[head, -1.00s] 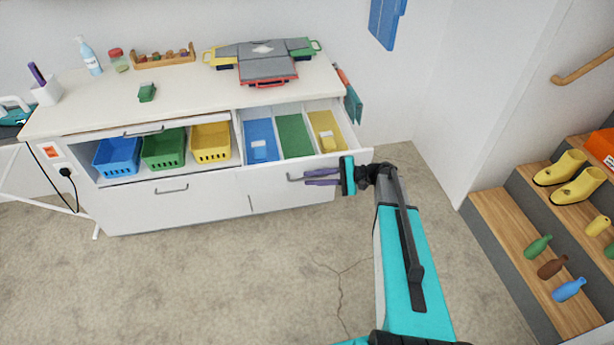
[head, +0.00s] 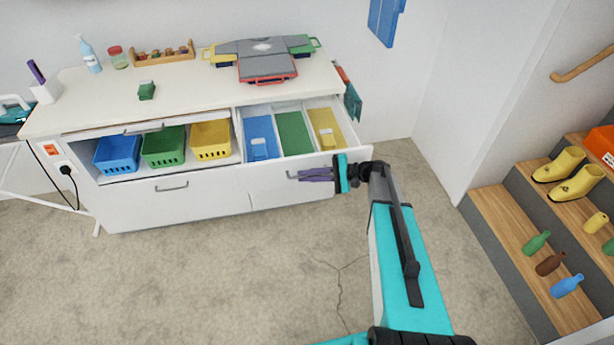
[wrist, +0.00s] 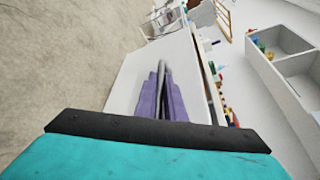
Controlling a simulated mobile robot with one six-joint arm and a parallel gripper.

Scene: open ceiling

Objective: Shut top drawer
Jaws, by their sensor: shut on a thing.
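The top drawer (head: 352,143) is pulled out at the right end of the white cabinet. Its inside is split into blue, green and yellow sections, with small items in the blue and yellow ones. My gripper (head: 303,174) is at the drawer's front, with its purple fingers shut on the grey handle (head: 291,176). In the wrist view, the fingers (wrist: 163,92) lie close on both sides of the handle bar (wrist: 164,68), against the white drawer front (wrist: 130,80). The fingers hide part of the handle.
Blue (head: 117,153), green (head: 163,147) and yellow (head: 211,140) baskets sit in an open shelf left of the drawer. Wooden steps with boots and bottles stand at right. The floor before the cabinet is clear.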

